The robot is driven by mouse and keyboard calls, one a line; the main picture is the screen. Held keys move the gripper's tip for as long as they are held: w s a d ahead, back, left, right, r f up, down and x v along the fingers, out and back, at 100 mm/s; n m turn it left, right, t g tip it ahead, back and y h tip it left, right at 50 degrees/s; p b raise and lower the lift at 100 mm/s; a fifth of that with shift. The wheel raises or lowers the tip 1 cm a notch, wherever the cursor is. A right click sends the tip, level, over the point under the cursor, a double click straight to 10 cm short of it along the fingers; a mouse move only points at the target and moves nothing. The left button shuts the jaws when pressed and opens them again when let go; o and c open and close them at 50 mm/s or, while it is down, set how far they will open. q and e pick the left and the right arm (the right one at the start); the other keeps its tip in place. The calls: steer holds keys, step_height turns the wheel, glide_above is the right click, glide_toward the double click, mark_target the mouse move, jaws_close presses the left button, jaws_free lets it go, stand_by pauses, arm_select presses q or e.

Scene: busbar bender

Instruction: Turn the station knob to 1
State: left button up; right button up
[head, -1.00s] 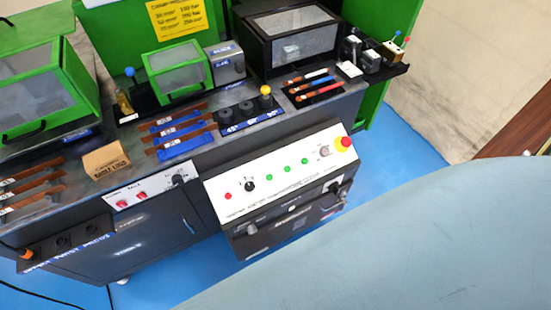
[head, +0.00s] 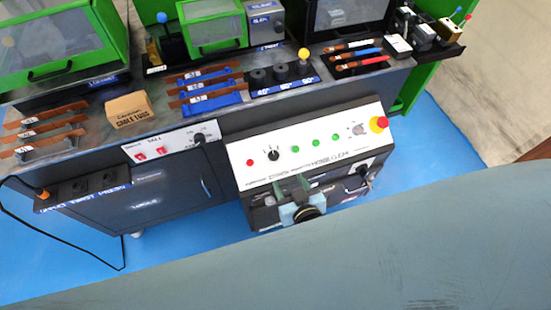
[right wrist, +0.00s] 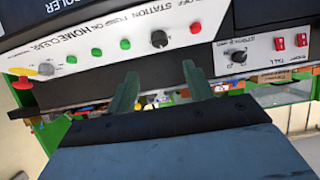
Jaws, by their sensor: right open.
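The station knob (head: 274,155) is a small black knob on the white sloped control panel (head: 240,170), just right of a red button (head: 250,162). It also shows in the right wrist view (right wrist: 159,38), where the panel is upside down. Its pointer setting is too small to read. My right gripper (head: 292,183) is in front of the panel's lower edge, below the knob in the head view. In the right wrist view its two green fingers (right wrist: 160,73) are apart and empty, with the knob ahead beyond the gap. My left gripper is not in view.
Several green buttons (head: 315,143), a grey knob (head: 358,129) and a red-and-yellow emergency stop (head: 379,124) sit right of the knob. A smaller panel (head: 180,140) with red switches and another black knob (head: 199,138) is on the left. Blue floor (head: 180,255) is clear in front.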

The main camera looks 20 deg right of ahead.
mark_target(274, 156)
steer(key=b+x, duration=0.3)
steer(key=x, duration=0.8)
steer(key=shift+f, duration=0.15)
steer(key=shift+w+f+b, duration=0.25)
steer(key=shift+w+b, duration=0.1)
steer(key=shift+w, duration=0.35)
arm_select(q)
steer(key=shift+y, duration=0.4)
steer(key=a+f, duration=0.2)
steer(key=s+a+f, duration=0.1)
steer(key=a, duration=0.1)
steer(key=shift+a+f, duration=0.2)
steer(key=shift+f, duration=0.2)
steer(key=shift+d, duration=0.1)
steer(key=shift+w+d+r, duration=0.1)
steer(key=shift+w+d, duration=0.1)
arm_select(e)
steer(key=c, duration=1)
